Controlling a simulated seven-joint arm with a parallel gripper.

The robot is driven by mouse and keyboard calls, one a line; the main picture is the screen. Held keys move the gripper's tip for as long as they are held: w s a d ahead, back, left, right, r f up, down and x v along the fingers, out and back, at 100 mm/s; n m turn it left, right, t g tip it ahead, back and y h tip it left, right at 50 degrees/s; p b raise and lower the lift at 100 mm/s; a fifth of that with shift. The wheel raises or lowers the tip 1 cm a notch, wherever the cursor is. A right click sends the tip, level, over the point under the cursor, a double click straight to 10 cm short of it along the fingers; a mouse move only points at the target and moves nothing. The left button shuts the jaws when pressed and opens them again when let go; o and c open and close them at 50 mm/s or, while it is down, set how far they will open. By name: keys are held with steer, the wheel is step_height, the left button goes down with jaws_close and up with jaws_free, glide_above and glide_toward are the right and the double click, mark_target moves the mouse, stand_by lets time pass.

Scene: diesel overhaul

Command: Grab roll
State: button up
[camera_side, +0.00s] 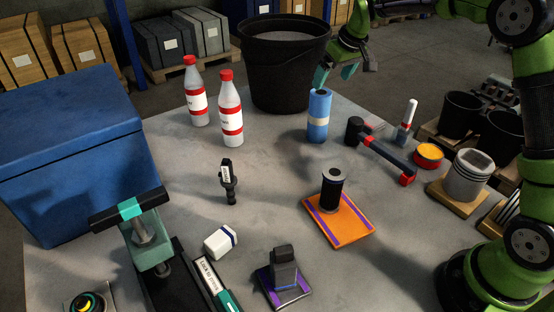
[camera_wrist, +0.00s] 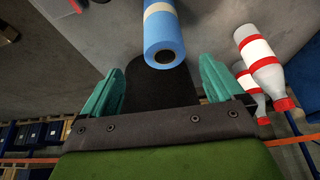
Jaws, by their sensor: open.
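The blue roll (camera_side: 320,125) with a pale band stands upright on the grey table, in front of the black bin. In the wrist view the roll (camera_wrist: 165,32) shows its round end with a dark core hole, at the top centre. My gripper (camera_side: 335,74) is open and empty, just above and behind the top of the roll, by the bin's right side. In the wrist view its two teal fingers (camera_wrist: 160,82) are spread wide, and the roll's end lies just beyond them, roughly centred between them. I see no contact.
Two red-capped bottles (camera_side: 231,112) stand left of the roll. A black hammer-like tool (camera_side: 382,153) lies close on its right. The black bin (camera_side: 285,70) is right behind. A dark cylinder stands on an orange pad (camera_side: 340,222) in front. Bare table separates the roll from the pad.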

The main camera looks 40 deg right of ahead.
mark_target(325, 93)
steer(key=x, duration=0.5)
steer(key=shift+w+f, duration=0.1)
steer(key=shift+f, duration=0.15)
steer(key=shift+a+x, duration=0.15)
steer(key=shift+x, duration=1.2)
steer(key=shift+a+x, duration=0.1)
steer(key=shift+x, duration=1.25)
steer(key=shift+f, duration=0.1)
steer(key=shift+s, duration=0.25)
steer(key=c, duration=1.1)
steer(key=shift+c, duration=0.2)
